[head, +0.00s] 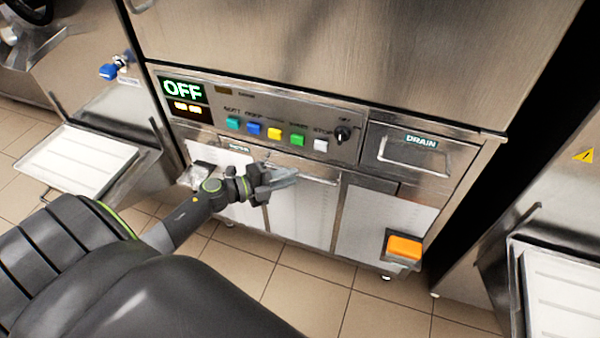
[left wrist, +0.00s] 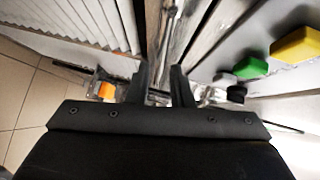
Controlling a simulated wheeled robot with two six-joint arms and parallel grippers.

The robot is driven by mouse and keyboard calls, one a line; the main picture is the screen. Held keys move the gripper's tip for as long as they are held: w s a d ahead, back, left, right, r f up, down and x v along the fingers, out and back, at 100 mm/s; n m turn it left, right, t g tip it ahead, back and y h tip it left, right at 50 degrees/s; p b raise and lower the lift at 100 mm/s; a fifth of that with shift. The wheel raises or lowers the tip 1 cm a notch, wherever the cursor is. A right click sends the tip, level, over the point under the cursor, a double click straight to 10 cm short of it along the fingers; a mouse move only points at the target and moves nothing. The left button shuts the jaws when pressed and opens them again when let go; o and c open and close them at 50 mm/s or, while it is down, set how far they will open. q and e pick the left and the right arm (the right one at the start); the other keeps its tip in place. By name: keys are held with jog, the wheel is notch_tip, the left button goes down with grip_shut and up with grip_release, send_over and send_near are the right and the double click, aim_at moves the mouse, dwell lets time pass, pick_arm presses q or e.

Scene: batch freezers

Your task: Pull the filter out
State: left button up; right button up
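Below the control panel of the freezer, white ribbed panels form the lower front; the middle one (head: 303,212) appears to be the filter, though I cannot tell for sure. A thin metal edge (head: 318,179) runs along its top. My left gripper (head: 284,177) is in front of this edge, pointing right. In the left wrist view its two fingers (left wrist: 161,88) stand apart with a gap between them. Metal parts show beyond the gap; I cannot tell whether a handle lies between the fingers. Ribbed white panels (left wrist: 80,25) also show there. My right gripper is not in view.
The control panel above has coloured buttons (head: 274,133), a black knob (head: 342,134) and an OFF display (head: 182,90). A DRAIN drawer (head: 408,150) is to the right, above an orange block (head: 404,247). A white tray (head: 75,160) juts out at left. The tiled floor (head: 310,300) is clear.

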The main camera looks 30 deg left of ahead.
aim_at(300, 174)
pick_arm(q)
jog(key=shift+x, duration=1.95)
grip_shut()
